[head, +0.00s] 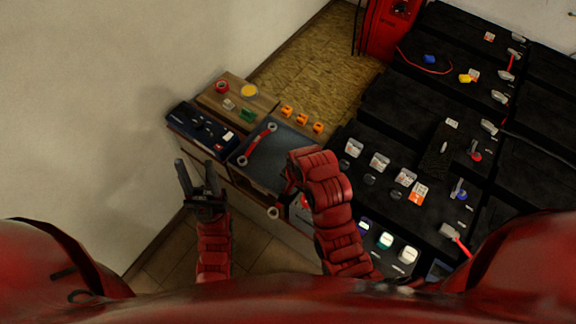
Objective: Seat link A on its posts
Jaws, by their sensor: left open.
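A red link with ring-shaped metal ends (258,144) lies on a dark mat (285,147) on the bench. Another metal ring (272,212) shows below the mat, beside my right arm; what it belongs to is largely hidden. I cannot tell which link is A. My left gripper (194,167) is open and empty, its fingers pointing up in the picture, at the bench's left front. My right gripper (288,182) is mostly hidden behind its own wrist near the mat's front edge. Metal terminal posts (353,147) stand on the black batteries (385,115) at right.
A wooden tray (216,101) holds a red roll, a yellow disc and a green piece. A dark case (200,131) lies in front of it. Several orange pieces (302,119) line the mat's far edge. A red cabinet (388,28) stands behind.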

